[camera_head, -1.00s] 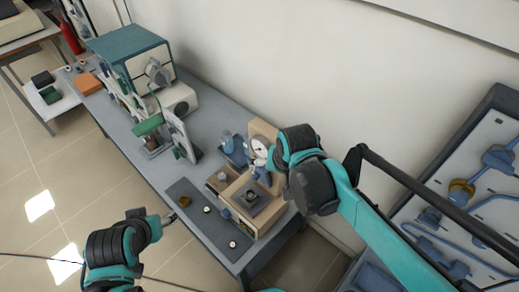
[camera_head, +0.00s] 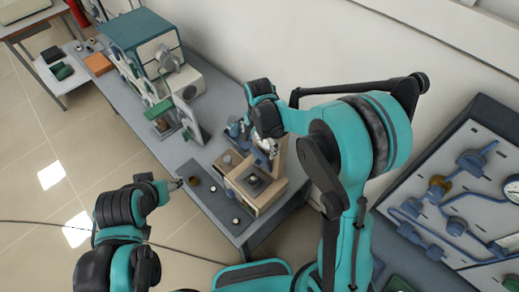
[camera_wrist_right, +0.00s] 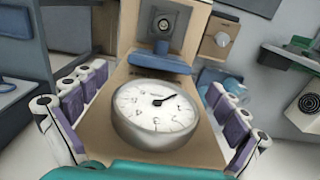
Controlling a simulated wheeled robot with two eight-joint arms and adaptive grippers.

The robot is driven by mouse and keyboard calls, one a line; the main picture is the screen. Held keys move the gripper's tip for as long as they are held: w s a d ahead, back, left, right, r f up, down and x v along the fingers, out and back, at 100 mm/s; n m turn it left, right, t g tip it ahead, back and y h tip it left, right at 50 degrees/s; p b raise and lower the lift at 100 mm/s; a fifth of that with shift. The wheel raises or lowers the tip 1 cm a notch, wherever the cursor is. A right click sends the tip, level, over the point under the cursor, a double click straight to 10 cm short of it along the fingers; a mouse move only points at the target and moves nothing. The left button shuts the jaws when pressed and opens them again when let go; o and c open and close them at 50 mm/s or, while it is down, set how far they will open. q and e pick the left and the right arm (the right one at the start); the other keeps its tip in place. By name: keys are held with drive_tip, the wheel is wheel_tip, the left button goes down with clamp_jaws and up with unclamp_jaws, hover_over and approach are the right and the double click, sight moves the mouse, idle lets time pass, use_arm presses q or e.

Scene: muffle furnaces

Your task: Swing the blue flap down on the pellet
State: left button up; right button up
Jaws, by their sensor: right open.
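The beige press-like device (camera_head: 262,197) stands at the near right end of the grey bench. Its top has a dark square plate (camera_head: 254,181), also seen in the right wrist view (camera_wrist_right: 182,14), with a round seat where the pellet would sit; the pellet itself is too small to tell. The blue flap (camera_wrist_right: 158,62) shows in the right wrist view as a blue bar between the dial gauge (camera_wrist_right: 155,115) and the plate. My right gripper (camera_wrist_right: 155,85) is open, its fingers on either side of the upright gauge panel. My left gripper (camera_head: 178,183) hovers by the bench's front edge, its jaws unclear.
A dark mat with small round items (camera_head: 236,220) lies left of the device. A blue-grey fitting (camera_head: 235,129) stands behind it. A teal-topped furnace (camera_head: 140,35) is farther back, and a sloped panel with blue pipes (camera_head: 455,180) is at right.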

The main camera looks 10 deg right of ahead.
sight(259, 152)
use_arm(q)
drive_tip(key=shift+f, duration=0.2)
use_arm(e)
drive_tip(key=shift+f, duration=1.7)
